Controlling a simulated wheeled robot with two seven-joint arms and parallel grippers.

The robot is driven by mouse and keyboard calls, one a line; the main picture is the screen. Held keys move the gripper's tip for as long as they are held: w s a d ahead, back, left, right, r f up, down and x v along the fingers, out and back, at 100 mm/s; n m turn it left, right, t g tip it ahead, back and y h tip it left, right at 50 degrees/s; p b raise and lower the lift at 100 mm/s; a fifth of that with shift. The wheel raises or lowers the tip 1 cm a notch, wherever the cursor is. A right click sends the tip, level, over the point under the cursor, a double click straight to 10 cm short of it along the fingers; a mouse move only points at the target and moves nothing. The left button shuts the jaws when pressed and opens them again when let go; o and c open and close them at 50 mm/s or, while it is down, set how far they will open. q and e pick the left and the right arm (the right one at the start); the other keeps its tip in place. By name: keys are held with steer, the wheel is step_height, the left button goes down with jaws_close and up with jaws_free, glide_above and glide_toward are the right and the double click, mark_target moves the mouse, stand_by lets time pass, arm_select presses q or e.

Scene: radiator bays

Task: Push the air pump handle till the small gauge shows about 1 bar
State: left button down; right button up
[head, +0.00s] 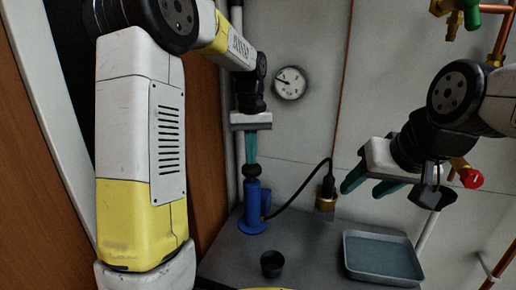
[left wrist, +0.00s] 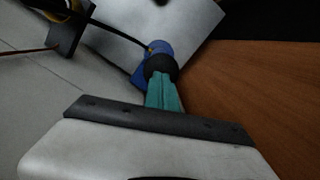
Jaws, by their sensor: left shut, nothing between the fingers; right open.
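The blue air pump (head: 254,207) stands upright on the grey worktop, with a black handle (head: 252,170) on top. My left gripper (head: 251,158) points straight down over the pump, its teal fingers shut and empty, with the tips at the handle. In the left wrist view the closed fingers (left wrist: 164,92) meet the black handle (left wrist: 160,66), with the blue pump body (left wrist: 158,48) beyond; whether they press on it I cannot tell. The small round gauge (head: 290,82) hangs on the wall; its needle points left, and its numbers are too small to read. My right gripper (head: 364,187) is open and empty.
A black hose (head: 298,199) runs from the pump to a brass fitting (head: 326,202). A small black cup (head: 272,263) and a grey-blue tray (head: 382,240) stand on the worktop (head: 310,250). A red-knobbed valve (head: 471,178) is near my right gripper. A wooden panel (head: 203,140) stands close at left.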

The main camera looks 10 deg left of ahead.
arm_select(q)
steer(key=w, duration=0.2)
steer(key=w+r, duration=0.1)
steer(key=shift+a, duration=0.4)
step_height(320, 180, up, 8)
steer(key=shift+w, duration=0.4)
stand_by(1.6)
steer(key=s+r, duration=0.3)
steer(key=r, duration=0.1)
steer(key=shift+d+r, duration=0.1)
steer(key=shift+d, duration=0.2)
steer(key=shift+s, duration=0.1)
